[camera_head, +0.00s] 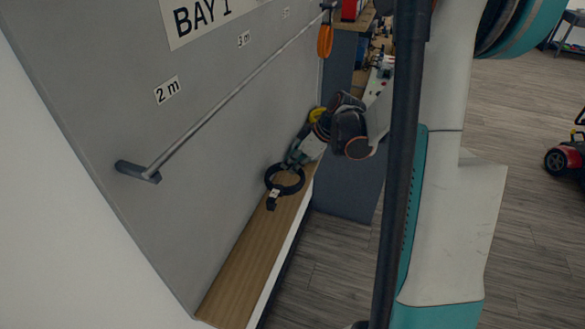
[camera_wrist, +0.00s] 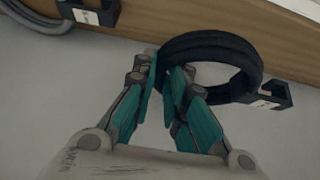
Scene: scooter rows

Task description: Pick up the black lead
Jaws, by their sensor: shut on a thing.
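The black lead is a thick round coil (camera_head: 299,184) in front of the grey wall panel, above the wooden ledge. It also shows in the wrist view (camera_wrist: 213,41). A black bracket with a white label (camera_wrist: 275,97) sits at the coil's lower right in the wrist view. I cannot tell whether the coil still touches it.
A second labelled black bracket (camera_wrist: 98,13) and a grey coil (camera_wrist: 40,22) are at the wrist view's upper left. A rail (camera_head: 235,88) runs along the panel, and an orange coil (camera_head: 325,41) hangs farther back. The wooden ledge (camera_head: 246,255) is bare in front.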

